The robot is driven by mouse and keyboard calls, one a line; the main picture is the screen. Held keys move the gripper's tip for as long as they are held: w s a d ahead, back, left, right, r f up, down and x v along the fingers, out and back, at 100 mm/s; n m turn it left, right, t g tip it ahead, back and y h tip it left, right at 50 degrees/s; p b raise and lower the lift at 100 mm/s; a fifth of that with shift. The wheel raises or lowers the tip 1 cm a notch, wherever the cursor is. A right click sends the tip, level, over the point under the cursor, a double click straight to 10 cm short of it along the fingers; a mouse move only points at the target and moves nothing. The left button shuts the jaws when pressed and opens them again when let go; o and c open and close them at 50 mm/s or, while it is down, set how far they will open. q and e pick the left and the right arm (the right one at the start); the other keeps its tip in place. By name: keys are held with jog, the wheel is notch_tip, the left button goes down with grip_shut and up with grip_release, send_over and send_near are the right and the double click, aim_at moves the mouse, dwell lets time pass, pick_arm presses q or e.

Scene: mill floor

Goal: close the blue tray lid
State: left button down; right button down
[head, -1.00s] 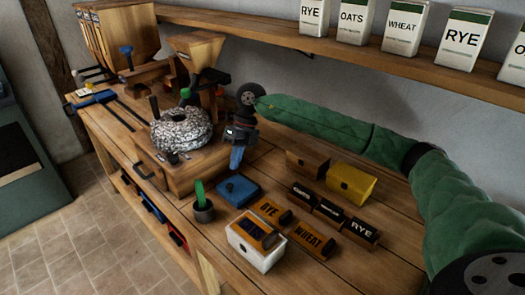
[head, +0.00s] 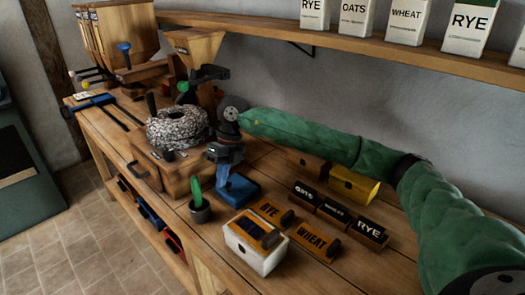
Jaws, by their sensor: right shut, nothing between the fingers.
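The blue tray (head: 246,190) is a low, square blue piece on the bench, left of the rye block. Its left part is hidden behind my right gripper, and I cannot tell how its lid sits. My right gripper (head: 222,184) hangs down from the green-sleeved arm, with its blue fingers shut and empty. The fingertips are at the left side of the blue tray in the picture; I cannot tell whether they touch it. My left gripper is not in view.
A dark cup with a green item (head: 198,208) stands close left of the gripper. A white box (head: 252,255) and label blocks (head: 314,240) lie in front and right. The millstone (head: 178,128) is behind left. A yellow box (head: 354,186) stands near my forearm.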

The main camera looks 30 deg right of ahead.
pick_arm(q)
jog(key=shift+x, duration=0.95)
pick_arm(e)
jog(key=shift+a+f+h, duration=0.15)
jog(key=shift+f+h, duration=0.1)
jog(key=shift+h, duration=0.05)
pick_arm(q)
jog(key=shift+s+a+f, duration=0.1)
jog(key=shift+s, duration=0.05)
